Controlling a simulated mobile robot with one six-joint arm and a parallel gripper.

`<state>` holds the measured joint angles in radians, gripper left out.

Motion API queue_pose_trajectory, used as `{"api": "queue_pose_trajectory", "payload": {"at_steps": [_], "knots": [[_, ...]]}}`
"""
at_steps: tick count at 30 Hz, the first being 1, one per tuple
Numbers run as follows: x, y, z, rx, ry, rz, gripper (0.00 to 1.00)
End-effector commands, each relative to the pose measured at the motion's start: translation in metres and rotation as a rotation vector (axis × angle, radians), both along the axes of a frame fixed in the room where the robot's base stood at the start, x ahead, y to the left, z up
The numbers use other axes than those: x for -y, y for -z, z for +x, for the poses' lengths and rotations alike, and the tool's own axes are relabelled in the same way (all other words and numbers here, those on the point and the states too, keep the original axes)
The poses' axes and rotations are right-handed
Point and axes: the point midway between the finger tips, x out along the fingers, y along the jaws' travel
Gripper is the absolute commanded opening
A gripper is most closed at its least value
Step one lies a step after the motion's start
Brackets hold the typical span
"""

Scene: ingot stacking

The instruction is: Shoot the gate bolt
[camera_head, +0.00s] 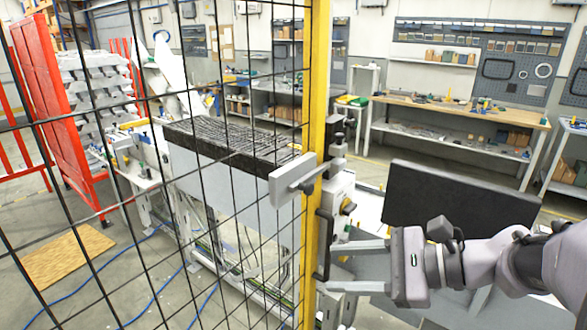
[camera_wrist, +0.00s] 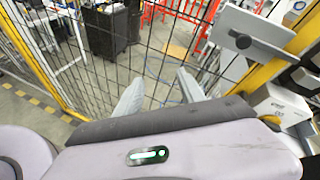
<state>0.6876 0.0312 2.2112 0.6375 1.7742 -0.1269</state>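The mesh gate (camera_head: 170,230) has a yellow post (camera_head: 315,90). A grey plate with a dark knob, which looks like the gate bolt (camera_head: 290,181), sits across this post; it also shows at the upper right in the wrist view (camera_wrist: 236,28). A black upright handle (camera_head: 323,235) is on the post below the plate. My gripper (camera_head: 333,267) is open and empty, right of the post and below the plate, with its fingers pointing left near the handle. In the wrist view the fingers (camera_wrist: 163,72) are apart, with mesh behind them. Contact with the handle cannot be told.
Behind the mesh stand a conveyor with a dark top (camera_head: 235,145) and a red fence (camera_head: 60,100). A dark panel (camera_head: 445,195) stands behind my arm. A workbench (camera_head: 455,110) is at the back right. Black fittings (camera_head: 338,135) stick out beside the post.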

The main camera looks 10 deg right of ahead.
Motion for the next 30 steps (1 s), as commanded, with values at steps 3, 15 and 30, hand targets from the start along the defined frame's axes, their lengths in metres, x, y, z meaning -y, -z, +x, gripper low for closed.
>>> {"api": "queue_pose_trajectory", "payload": {"at_steps": [3,15,30], "knots": [[0.079,-0.038,0.038,0.031,0.224,0.302,0.46],[0.06,-0.045,0.096,0.062,0.293,0.408,0.46],[-0.012,-0.045,0.169,0.06,0.297,0.406,0.46]]}}
